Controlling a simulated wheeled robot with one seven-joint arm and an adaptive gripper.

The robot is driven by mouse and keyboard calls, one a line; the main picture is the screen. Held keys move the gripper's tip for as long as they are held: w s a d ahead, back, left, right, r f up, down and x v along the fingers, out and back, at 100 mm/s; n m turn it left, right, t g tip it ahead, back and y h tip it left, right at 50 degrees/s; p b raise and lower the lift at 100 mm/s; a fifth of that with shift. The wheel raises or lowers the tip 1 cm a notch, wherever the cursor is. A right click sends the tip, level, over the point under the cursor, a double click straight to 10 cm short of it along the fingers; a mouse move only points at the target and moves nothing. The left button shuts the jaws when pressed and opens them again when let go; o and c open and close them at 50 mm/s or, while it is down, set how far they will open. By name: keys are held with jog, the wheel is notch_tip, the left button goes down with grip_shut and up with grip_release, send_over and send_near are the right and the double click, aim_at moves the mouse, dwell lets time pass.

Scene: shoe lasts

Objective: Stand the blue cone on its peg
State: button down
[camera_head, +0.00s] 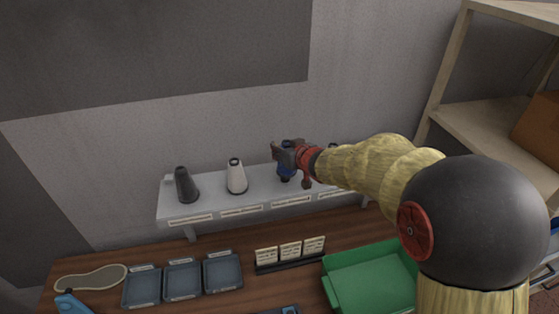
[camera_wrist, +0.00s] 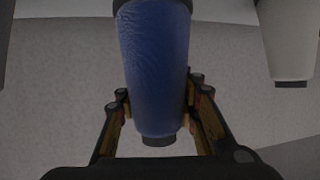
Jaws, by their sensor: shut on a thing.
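The blue cone (camera_wrist: 154,70) is held in my gripper (camera_wrist: 158,120), with a finger on each side of its narrower end in the wrist view. In the head view the blue cone (camera_head: 286,173) is at the white shelf, mostly hidden by my gripper (camera_head: 288,158). It looks about upright there. Its peg is hidden, and I cannot tell whether the cone's base touches the shelf.
The white shelf (camera_head: 205,208) also carries a dark grey cone (camera_head: 186,185) and a white cone (camera_head: 236,177) to the left. Below are grey trays (camera_head: 183,280), a card holder (camera_head: 290,262) and a green bin (camera_head: 370,278). A wooden rack (camera_head: 480,115) stands at right.

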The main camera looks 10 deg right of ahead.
jog(key=f+b, duration=0.3)
jog(key=shift+w+a+f+b, duration=0.15)
jog(key=shift+a+f+b, duration=0.05)
jog(key=shift+f+b, duration=0.1)
jog(key=shift+r, duration=0.1)
jog(key=shift+f, duration=0.25)
jog(key=c, duration=1.2)
grip_release()
